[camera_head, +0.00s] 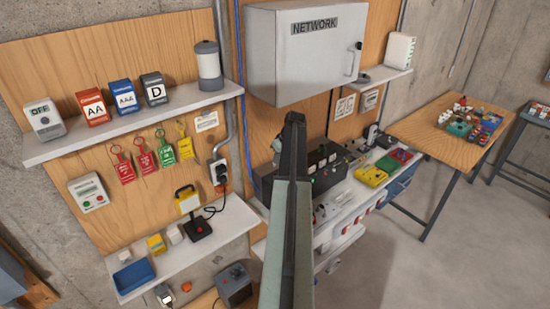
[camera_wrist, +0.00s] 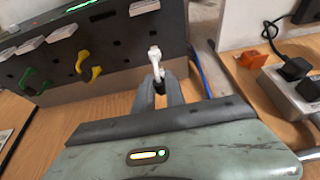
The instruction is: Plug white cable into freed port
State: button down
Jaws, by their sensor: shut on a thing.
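The wrist view shows a white plug (camera_wrist: 154,54) held upright between the fingertips of my gripper (camera_wrist: 158,80), which is shut on it. No length of white cable clearly shows. Behind the plug stands a black box (camera_wrist: 115,45) with dark ports in its front face. The plug overlaps the right part of that face; I cannot tell whether it touches a port.
White pieces (camera_wrist: 62,31) line the box's upper part. Right of it are a blue cable (camera_wrist: 201,68), an orange piece (camera_wrist: 256,58) and a white power strip (camera_wrist: 290,95) with black plugs. The grey NETWORK cabinet (camera_head: 305,60) hangs above the box. Open floor lies right.

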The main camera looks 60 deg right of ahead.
notch_tip(320, 180, down, 3)
jog(key=shift+w+r+b, duration=0.1)
jog(key=shift+w+b, duration=0.05)
jog(key=shift+b, duration=1)
jog(key=shift+f+b, duration=0.65)
jog(key=shift+b, duration=0.05)
jog(key=shift+s, duration=0.2)
jog(key=shift+f+b, duration=1)
dwell(2.0)
jog(key=c, duration=1.3)
grip_release()
jog(key=shift+o, duration=0.2)
jog(key=o, duration=0.4)
jog(key=shift+c, duration=0.2)
